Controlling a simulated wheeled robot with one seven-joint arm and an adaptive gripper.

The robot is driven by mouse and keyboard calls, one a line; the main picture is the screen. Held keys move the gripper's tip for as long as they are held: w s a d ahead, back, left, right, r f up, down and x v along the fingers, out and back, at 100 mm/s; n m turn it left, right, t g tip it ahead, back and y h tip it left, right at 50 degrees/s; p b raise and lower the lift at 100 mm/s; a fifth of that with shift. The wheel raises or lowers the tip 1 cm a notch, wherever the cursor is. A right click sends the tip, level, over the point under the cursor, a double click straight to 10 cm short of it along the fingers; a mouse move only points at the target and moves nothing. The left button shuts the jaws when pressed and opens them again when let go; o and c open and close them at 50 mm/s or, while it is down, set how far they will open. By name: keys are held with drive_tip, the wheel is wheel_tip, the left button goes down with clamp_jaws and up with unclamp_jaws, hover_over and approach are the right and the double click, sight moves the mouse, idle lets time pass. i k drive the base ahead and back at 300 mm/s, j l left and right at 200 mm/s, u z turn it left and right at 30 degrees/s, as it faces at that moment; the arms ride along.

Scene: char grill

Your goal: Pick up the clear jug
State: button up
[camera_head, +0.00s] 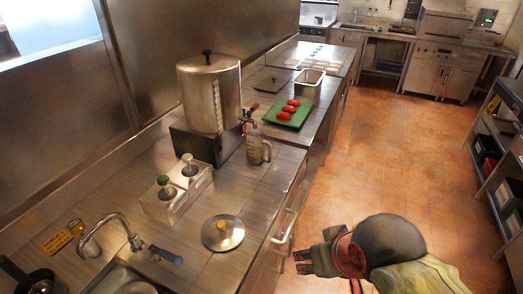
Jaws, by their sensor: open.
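The clear jug (255,150) stands upright on the steel counter, just below the tap of a large metal urn (207,95). It looks see-through, with its handle on the right side. My gripper (303,262) is at the bottom right, over the floor beside the counter's front edge. It is open and empty, its fingers pointing left. It is well apart from the jug, nearer to the camera.
A round lid (222,236) lies near the counter edge. A two-pump dispenser (178,192) and a sink tap (112,228) stand to the left. Behind the jug are a green board (286,119) with red items and a metal pan (309,83). Floor (390,150) is clear.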

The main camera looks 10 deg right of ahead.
sight(256, 142)
drive_tip(key=k+l+u, duration=0.1)
drive_tip(key=u, duration=2.2)
drive_tip(key=z, duration=2.25)
drive_tip(key=i+l+u, duration=0.1)
drive_tip(key=i+l, duration=0.15)
drive_tip(key=i+l+u, duration=0.1)
drive_tip(key=i+l, duration=0.15)
drive_tip(key=i+l+u, duration=0.1)
drive_tip(key=l, duration=0.35)
drive_tip(key=i+l+u, duration=0.1)
drive_tip(key=i+l, duration=0.2)
drive_tip(key=i+l+u, duration=0.1)
drive_tip(key=l, duration=0.3)
drive_tip(key=i+l+u, duration=0.1)
drive_tip(key=i+l, duration=0.2)
drive_tip(key=l, duration=0.1)
